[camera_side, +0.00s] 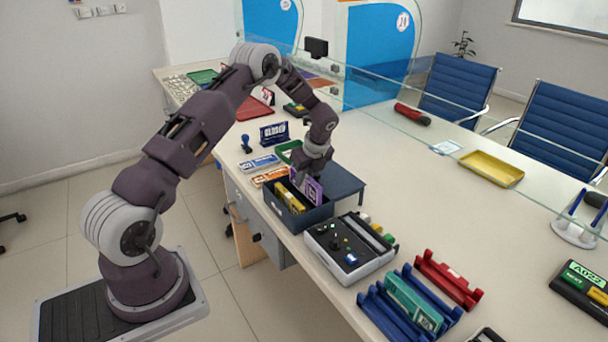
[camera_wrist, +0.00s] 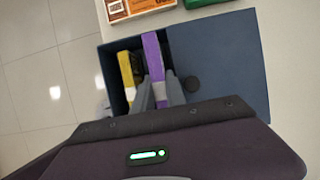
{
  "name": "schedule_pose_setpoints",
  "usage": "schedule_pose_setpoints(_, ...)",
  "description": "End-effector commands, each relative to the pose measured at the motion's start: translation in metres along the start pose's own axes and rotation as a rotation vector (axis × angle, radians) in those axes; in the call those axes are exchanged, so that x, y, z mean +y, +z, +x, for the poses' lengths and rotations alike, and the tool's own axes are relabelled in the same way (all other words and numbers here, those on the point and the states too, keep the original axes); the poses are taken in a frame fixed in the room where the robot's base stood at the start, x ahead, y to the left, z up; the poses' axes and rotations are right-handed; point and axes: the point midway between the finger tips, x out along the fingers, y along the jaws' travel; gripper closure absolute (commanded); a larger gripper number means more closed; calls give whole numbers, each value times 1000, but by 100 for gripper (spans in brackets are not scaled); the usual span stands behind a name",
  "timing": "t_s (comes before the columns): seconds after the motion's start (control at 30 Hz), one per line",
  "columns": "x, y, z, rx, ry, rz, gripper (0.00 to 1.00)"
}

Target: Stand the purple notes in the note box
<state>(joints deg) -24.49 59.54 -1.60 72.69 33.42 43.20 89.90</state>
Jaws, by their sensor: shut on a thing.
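The purple notes (camera_side: 313,190) are a flat bundle with a pale band, held on edge. They show as a narrow upright strip in the wrist view (camera_wrist: 153,60). My gripper (camera_side: 308,172) is shut on them, with a finger on each side in the wrist view (camera_wrist: 157,92). The note box (camera_side: 310,218) is dark blue and open, with its lid folded out to the right (camera_wrist: 220,60). The purple notes are over or partly in the box's right part; how deep they reach is hidden. A yellow bundle (camera_side: 289,199) stands in the box, left of the purple notes.
Orange notes (camera_side: 270,176) and blue-white notes (camera_side: 259,163) lie behind the box. A grey device (camera_side: 350,246) stands close to its right. Blue racks (camera_side: 395,310) and a red rack (camera_side: 448,280) stand farther right. The glass screen (camera_side: 420,130) runs along the counter.

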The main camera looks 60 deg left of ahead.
Motion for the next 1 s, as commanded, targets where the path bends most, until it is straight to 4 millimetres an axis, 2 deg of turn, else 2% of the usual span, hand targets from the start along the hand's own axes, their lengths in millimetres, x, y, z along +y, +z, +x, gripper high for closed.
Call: schedule_pose_setpoints(1.0, 0, -13, 31, -1, 0, -1, 100)
